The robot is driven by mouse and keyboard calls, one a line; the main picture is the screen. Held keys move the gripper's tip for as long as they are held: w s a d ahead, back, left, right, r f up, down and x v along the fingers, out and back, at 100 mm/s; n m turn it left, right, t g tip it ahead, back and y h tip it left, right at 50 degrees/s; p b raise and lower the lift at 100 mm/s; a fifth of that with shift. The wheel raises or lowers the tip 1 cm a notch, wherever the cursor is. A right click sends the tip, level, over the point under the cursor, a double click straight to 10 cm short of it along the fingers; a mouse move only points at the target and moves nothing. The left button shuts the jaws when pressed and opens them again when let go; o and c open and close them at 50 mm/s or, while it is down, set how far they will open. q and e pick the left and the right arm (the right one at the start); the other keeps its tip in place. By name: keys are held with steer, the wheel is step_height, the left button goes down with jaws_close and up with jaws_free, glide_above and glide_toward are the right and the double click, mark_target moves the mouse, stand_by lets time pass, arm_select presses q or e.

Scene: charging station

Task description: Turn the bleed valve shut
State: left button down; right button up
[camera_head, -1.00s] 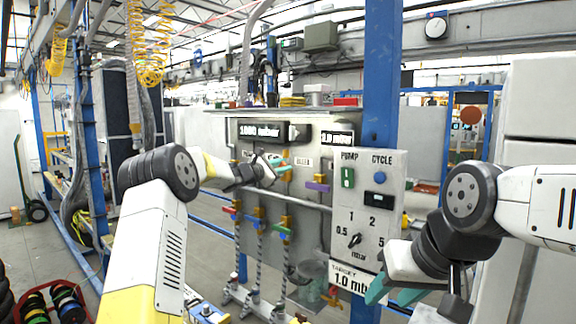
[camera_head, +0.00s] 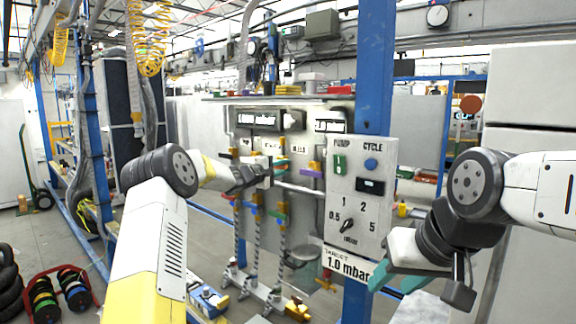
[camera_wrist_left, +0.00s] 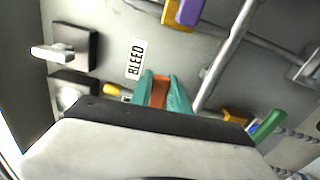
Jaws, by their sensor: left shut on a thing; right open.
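A white panel (camera_head: 258,205) carries the valves. My left gripper (camera_head: 274,170) is at the panel; in the left wrist view its teal fingers (camera_wrist_left: 163,92) are shut on an orange-brown handle (camera_wrist_left: 158,92). The BLEED label (camera_wrist_left: 135,60) is close beside that handle. A purple valve handle (camera_wrist_left: 190,11) sits apart from the fingers; it shows in the head view (camera_head: 312,172) to the right of my left gripper. The held valve's body is mostly hidden by the gripper. My right gripper (camera_head: 390,281) is open and empty in front of the panel's lower right.
A control box (camera_head: 362,190) with pump and cycle buttons and a dial is right of the valves, before a blue post (camera_head: 374,80). Lower valves with red, blue and green handles (camera_head: 277,214) sit on hoses below my left gripper. A pipe (camera_head: 298,188) crosses near it.

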arm_select(q)
steer(key=shift+f+m, duration=0.3)
steer(key=shift+m, duration=0.1)
steer(key=c, duration=1.2)
jaws_free()
steer(key=shift+c, duration=0.2)
steer(key=shift+s, duration=0.1)
steer(key=shift+s+a, duration=0.25)
steer(key=shift+a, duration=0.05)
steer(key=v, duration=0.7)
